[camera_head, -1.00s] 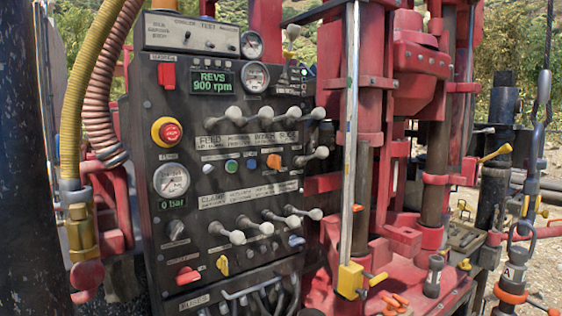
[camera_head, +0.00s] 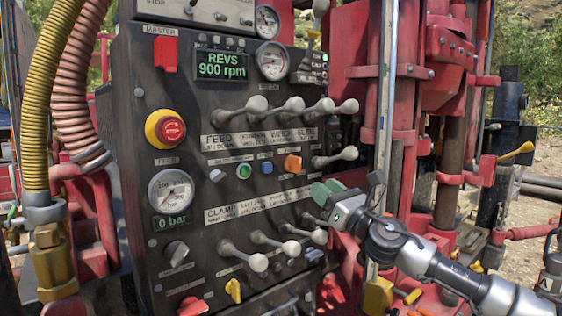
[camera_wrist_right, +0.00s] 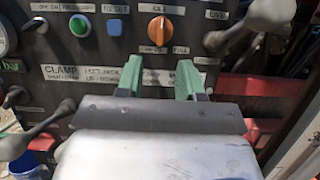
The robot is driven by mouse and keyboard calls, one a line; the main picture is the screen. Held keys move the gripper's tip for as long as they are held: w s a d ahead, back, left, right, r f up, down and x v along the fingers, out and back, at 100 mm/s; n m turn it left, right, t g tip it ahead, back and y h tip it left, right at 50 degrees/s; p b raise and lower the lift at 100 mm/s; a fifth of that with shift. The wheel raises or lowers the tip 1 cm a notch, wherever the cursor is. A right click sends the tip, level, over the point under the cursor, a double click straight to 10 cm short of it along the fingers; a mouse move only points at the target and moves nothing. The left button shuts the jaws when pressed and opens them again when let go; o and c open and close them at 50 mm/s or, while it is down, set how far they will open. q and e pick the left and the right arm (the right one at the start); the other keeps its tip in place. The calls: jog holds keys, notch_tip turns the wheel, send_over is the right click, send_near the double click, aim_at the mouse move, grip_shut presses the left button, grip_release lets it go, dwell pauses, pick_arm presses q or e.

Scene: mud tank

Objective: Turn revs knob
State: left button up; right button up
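The revs knob looks to be the orange knob (camera_head: 292,163) on the dark control panel, right of the blue button. In the right wrist view the orange knob (camera_wrist_right: 160,30) has a bright pointer mark and labels reading IDLE and FULL. My right gripper (camera_head: 326,190) is below and right of the knob, apart from it. In the right wrist view its green fingertips (camera_wrist_right: 158,76) are spread with nothing between them, and the knob shows beyond and above the gap. The display (camera_head: 222,65) reads REVS 900 rpm. My left gripper is not in view.
Ball-ended levers (camera_head: 295,105) stick out above the knob, one lever (camera_head: 346,154) just right of it, and a lower row (camera_head: 290,248) below. A red emergency button (camera_head: 171,130) sits left. A red machine frame (camera_head: 352,120) stands right of the panel.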

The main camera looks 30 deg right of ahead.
aim_at(301, 160)
jog(key=w+r+p, duration=0.2)
jog(key=p, duration=0.1)
jog(key=w+r+p, duration=0.2)
jog(key=w+p, duration=0.1)
jog(key=p, duration=0.1)
jog(key=shift+w+a+r, duration=0.15)
jog(key=shift+w+r, duration=0.05)
jog(key=shift+r, duration=0.1)
jog(key=shift+p+x, duration=0.55)
jog(key=shift+x, duration=0.7)
jog(key=shift+w+f, duration=0.2)
jog(key=shift+w, duration=0.1)
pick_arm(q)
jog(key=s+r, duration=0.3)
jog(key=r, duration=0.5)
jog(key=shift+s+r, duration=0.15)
pick_arm(e)
grip_shut()
